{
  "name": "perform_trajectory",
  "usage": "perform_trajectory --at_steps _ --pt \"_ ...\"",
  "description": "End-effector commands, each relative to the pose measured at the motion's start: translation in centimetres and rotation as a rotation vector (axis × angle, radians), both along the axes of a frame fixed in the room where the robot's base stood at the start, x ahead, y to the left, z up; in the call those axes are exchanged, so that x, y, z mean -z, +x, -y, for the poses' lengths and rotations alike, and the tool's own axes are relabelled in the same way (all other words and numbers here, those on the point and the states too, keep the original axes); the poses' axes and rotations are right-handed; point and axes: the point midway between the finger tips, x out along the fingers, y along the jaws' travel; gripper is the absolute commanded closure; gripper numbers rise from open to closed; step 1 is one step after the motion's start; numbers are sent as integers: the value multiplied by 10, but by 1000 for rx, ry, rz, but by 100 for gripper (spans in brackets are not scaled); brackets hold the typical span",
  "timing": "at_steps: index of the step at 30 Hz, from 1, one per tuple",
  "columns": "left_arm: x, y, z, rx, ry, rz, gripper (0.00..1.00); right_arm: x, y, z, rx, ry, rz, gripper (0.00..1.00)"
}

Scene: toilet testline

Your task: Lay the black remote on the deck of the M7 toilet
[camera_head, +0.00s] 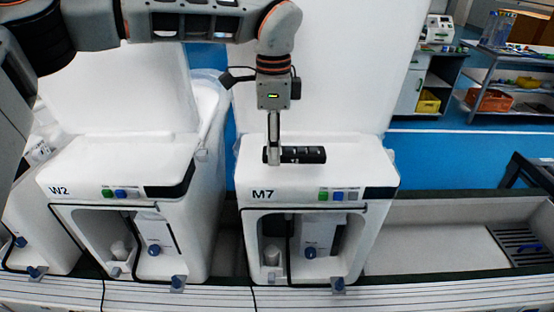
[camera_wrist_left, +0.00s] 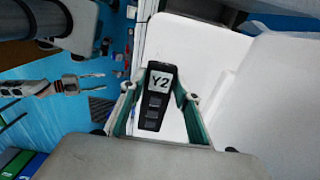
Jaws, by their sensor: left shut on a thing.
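The black remote (camera_head: 305,155) is held by my left gripper (camera_head: 274,158) at or just above the white deck of the M7 toilet (camera_head: 348,172). I cannot tell whether the remote touches the deck. In the left wrist view the remote (camera_wrist_left: 156,97) carries a white Y2 label and sits between the two green-sided fingers of my left gripper (camera_wrist_left: 158,100), which is shut on it. In the head view the remote lies roughly level, its long side running left to right. My right gripper (camera_wrist_left: 88,81) shows open and empty at the left of the left wrist view.
The W2 toilet (camera_head: 110,168) stands to the left of the M7 toilet, with a gap between them. An empty grey trough bay (camera_head: 430,240) lies to the right. Tall white lid panels rise behind the decks. Shelves with bins (camera_head: 490,100) stand far back right.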

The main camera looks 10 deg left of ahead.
Motion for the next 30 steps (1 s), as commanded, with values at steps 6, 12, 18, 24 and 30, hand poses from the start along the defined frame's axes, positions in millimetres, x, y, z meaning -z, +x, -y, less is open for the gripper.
perform_trajectory --at_steps 6,12,18,24,30 --pt "19 0 0 1 0 -2 92 -2 0 0 0 0 1 60" --pt "39 0 0 1 -1 0 92 -5 0 0 1 0 1 60" --pt "39 0 0 0 -1 1 92 -4 1 0 1 0 2 60" --pt "42 0 0 1 0 0 53 -2 1 0 1 0 2 60" --pt "42 0 0 1 -1 1 52 -3 1 0 1 0 2 60"
